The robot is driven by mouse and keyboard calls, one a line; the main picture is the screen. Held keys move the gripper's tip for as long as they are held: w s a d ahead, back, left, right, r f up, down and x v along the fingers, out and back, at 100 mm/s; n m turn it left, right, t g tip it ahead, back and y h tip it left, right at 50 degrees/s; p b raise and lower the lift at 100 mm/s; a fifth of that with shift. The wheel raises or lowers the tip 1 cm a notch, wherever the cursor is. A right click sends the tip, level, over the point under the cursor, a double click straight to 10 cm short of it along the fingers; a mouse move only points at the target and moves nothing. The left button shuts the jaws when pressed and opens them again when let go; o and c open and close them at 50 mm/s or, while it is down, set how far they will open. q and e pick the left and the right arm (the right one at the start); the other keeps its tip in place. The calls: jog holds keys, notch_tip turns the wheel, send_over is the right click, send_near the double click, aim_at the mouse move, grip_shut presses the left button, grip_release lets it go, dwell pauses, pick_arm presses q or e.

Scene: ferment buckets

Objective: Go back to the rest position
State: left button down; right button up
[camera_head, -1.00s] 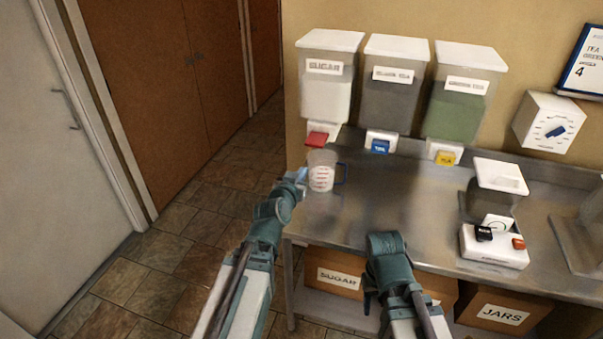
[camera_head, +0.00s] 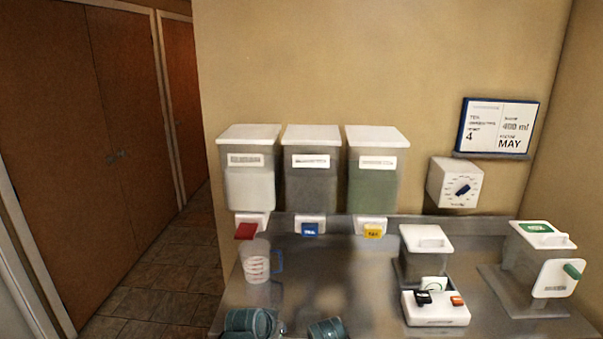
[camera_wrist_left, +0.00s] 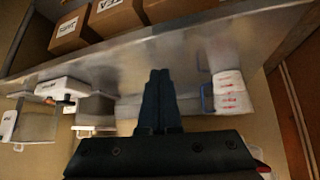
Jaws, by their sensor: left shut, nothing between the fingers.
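My left gripper (camera_wrist_left: 158,92) is shut and empty in the left wrist view, its dark fingers together over the steel counter. In the head view my left arm shows at the bottom edge, left of centre, and its fingertips cannot be made out. Part of my right arm shows at the bottom centre, and its gripper is out of sight. A clear measuring cup (camera_head: 257,262) with red marks and a blue handle stands upright on the counter below the red tap (camera_head: 246,231). The cup also shows in the left wrist view (camera_wrist_left: 231,92), beside my fingers and apart from them.
Three dispensers (camera_head: 251,175) with white lids stand along the wall. A white scale (camera_head: 435,308) and a lidded grey machine (camera_head: 538,262) are on the right of the counter (camera_head: 335,270). A timer (camera_head: 455,184) and a sign (camera_head: 497,127) are on the wall.

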pick_arm(q)
jog(key=s+f+g+y, duration=0.2)
jog(key=s+g, duration=0.1)
jog(key=s, duration=0.5)
jog(key=s+d+f+g+y, duration=0.1)
jog(key=s+f+g+y, duration=0.1)
jog(key=s, duration=0.6)
jog(key=f+g, duration=0.1)
jog(key=g, duration=0.1)
jog(key=shift+d+g, duration=0.2)
jog(key=shift+g, duration=0.1)
